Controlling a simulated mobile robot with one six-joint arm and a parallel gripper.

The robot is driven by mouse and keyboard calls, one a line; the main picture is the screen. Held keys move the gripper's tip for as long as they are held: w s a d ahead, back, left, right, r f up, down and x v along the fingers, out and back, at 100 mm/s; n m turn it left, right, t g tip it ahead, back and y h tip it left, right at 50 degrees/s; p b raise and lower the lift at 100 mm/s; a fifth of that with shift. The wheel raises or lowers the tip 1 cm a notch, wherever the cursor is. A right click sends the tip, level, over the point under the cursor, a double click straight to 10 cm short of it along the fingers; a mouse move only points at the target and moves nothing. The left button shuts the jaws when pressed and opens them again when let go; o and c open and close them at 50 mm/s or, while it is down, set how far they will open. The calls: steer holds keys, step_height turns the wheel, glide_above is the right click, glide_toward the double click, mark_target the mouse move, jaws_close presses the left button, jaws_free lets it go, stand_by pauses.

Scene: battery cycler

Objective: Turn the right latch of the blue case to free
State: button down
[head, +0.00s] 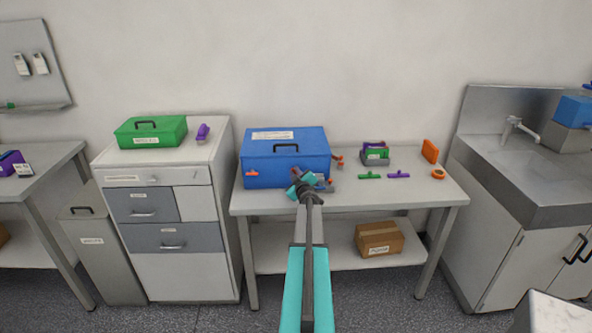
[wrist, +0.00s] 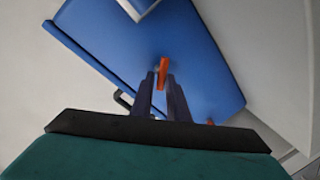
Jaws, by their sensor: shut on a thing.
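My gripper (head: 318,183) is at the right part of the case's front and largely hides the right latch in the head view. In the wrist view, my gripper (wrist: 162,78) is shut on an orange latch (wrist: 163,70), which stands between the fingertips against the blue case (wrist: 200,60). A second small orange piece (wrist: 210,122) shows lower right.
Right of the case are orange-and-grey pieces (head: 338,160), a small grey holder (head: 376,160), green (head: 369,176) and purple (head: 399,175) pieces and an orange ring (head: 438,174). A cardboard box (head: 379,238) is on the lower shelf. The table's front right is clear.

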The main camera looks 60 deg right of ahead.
steer(key=shift+w+a+f+n+g+h+b, duration=0.15)
steer(key=shift+n+g, duration=0.25)
steer(key=shift+n, duration=0.95)
steer(key=shift+w+f+n+g+h+b, duration=0.15)
steer(key=shift+n+g, duration=0.25)
steer(key=shift+n, duration=1)
steer(key=shift+w+a+f+n+g+h+b, duration=0.15)
steer(key=shift+n+g, duration=0.25)
steer(key=shift+n, duration=0.95)
steer(key=shift+s+d, duration=0.1)
steer(key=shift+s, duration=0.05)
steer(key=c, duration=1.8)
jaws_free()
steer(key=shift+d+f, duration=0.1)
steer(key=shift+c, duration=0.2)
steer(key=v, duration=1.4)
